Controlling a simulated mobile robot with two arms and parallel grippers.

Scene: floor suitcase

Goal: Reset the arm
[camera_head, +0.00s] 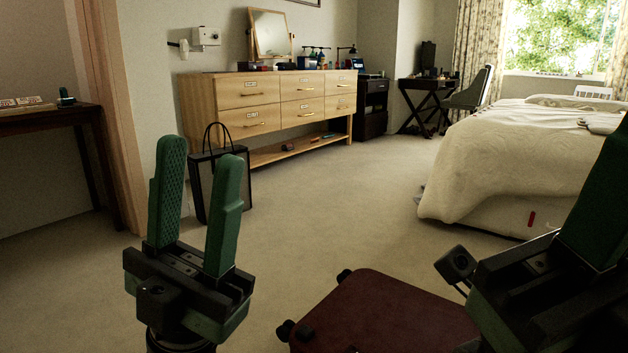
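My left gripper (196,200) is at the lower left, pointing up, with its two green fingers apart and nothing between them. My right gripper (600,200) is at the lower right and cut off by the picture edge. Only part of its green finger area shows, so its opening cannot be judged. A dark red suitcase (385,315) lies flat on the floor at the bottom middle, between my two grippers. Its dark wheels show at its left side, and its near part is cut off. Neither gripper visibly touches it.
A wooden dresser (262,98) with a mirror stands at the back wall. A dark bag (236,185) is on the floor behind my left gripper. A bed (530,150) fills the right side. A dark table (60,122) is at the left. The carpet (340,210) between is clear.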

